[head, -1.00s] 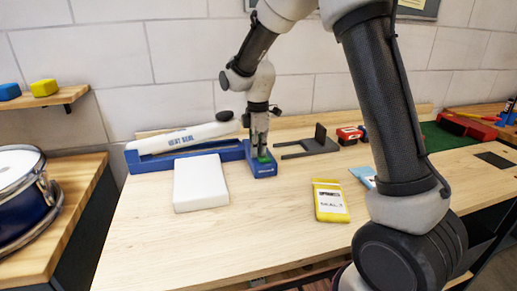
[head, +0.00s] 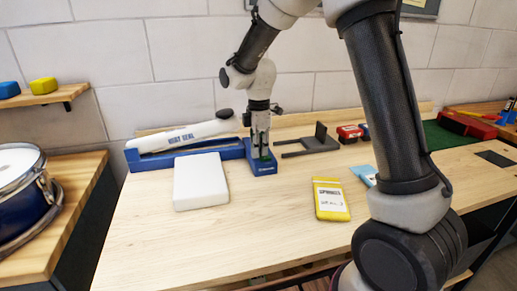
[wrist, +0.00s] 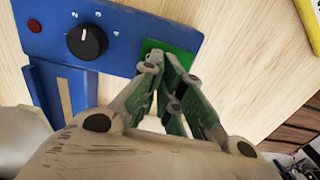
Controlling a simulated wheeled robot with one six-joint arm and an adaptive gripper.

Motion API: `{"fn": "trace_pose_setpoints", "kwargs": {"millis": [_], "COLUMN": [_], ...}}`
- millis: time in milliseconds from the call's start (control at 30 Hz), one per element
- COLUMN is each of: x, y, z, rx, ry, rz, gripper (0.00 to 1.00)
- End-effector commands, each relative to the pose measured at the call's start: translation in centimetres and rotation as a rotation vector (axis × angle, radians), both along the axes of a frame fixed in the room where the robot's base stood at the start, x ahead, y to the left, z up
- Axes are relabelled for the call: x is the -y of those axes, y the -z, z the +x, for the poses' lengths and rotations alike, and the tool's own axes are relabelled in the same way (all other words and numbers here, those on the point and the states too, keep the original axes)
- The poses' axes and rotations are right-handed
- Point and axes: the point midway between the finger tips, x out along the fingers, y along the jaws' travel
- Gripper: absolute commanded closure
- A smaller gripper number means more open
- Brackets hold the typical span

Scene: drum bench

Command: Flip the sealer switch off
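The heat sealer has a white arm (head: 185,137) lettered "HEAT SEAL" over a blue base (head: 150,162). Its blue control box (head: 264,168) stands at the base's right end. In the wrist view the box's panel (wrist: 120,30) carries a red light (wrist: 34,26), a black knob (wrist: 87,41) and a green switch piece (wrist: 153,46). My gripper (head: 262,157) points down over the box. In the wrist view my gripper (wrist: 163,63) has its fingertips together at the green piece, partly covering it. Contact and the switch's tilt cannot be told.
A white block (head: 200,182) lies in front of the sealer. A yellow packet (head: 330,199) and a blue packet (head: 364,174) lie to the right. A dark grey stand (head: 310,146) is just right of the box. The bench front is clear.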

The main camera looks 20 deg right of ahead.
Motion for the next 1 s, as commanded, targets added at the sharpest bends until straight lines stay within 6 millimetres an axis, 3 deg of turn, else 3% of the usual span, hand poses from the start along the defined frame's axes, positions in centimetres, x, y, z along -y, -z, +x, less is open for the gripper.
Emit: {"fn": "trace_pose_setpoints", "kwargs": {"millis": [400,533,667,833,1000], "x": [0.0,0.0,0.0,0.0,1.3], "y": [-8.8,-10.7,-11.6,-11.5,-9.5], "z": [0.7,0.8,0.9,0.9,-2.6], "rx": [0.018,0.019,0.019,0.024,-0.012], "ry": [-0.003,-0.003,0.016,0.207,0.52], "rz": [0.003,0.002,0.002,0.001,-0.027], "gripper": [1.0,1.0,1.0,1.0,1.0]}}
